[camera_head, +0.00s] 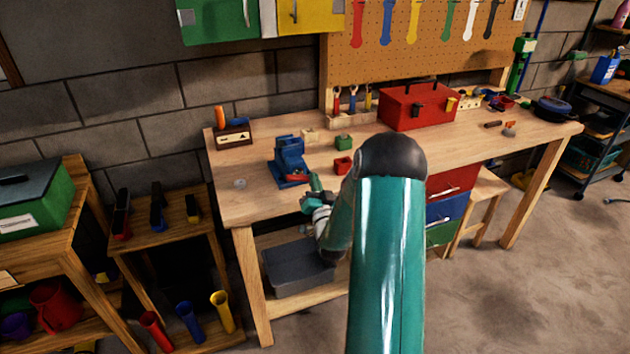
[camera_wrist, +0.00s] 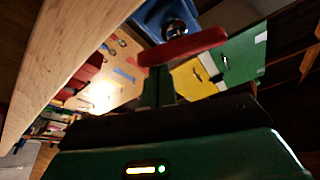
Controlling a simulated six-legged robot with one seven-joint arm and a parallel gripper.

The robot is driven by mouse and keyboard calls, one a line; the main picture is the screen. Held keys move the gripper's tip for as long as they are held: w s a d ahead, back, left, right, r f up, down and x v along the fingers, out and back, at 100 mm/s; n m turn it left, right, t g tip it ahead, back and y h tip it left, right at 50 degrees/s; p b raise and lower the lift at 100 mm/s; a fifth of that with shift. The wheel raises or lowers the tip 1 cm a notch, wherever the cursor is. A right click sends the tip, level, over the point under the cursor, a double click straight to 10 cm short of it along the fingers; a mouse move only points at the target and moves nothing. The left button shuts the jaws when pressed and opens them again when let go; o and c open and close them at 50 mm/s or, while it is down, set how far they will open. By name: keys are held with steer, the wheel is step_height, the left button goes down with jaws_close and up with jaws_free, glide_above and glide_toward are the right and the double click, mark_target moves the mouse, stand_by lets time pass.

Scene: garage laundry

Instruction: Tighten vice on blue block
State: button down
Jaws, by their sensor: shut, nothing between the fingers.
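The blue vice (camera_head: 289,158) stands on the left part of the wooden workbench (camera_head: 245,205). In the wrist view, the underside of the vice (camera_wrist: 152,18) shows at the top, with a dark round screw end and a red handle bar (camera_wrist: 195,45) across it. My gripper (camera_head: 314,180) is at the bench's front edge, just right of and in front of the vice. In the wrist view its green fingers (camera_wrist: 159,75) are together and empty, their tips close to the red bar. I cannot tell whether they touch it. I cannot make out a blue block between the jaws.
A red block (camera_head: 342,166), a green block (camera_head: 343,143) and a pale block (camera_head: 309,136) sit right of and behind the vice. A red toolbox (camera_head: 415,106) stands farther right. A grey bin (camera_head: 297,268) is on the shelf below.

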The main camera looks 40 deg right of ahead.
steer(key=m, duration=0.1)
steer(key=f+m, duration=0.1)
steer(key=shift+m+g+h, duration=0.4)
stand_by(0.3)
stand_by(0.4)
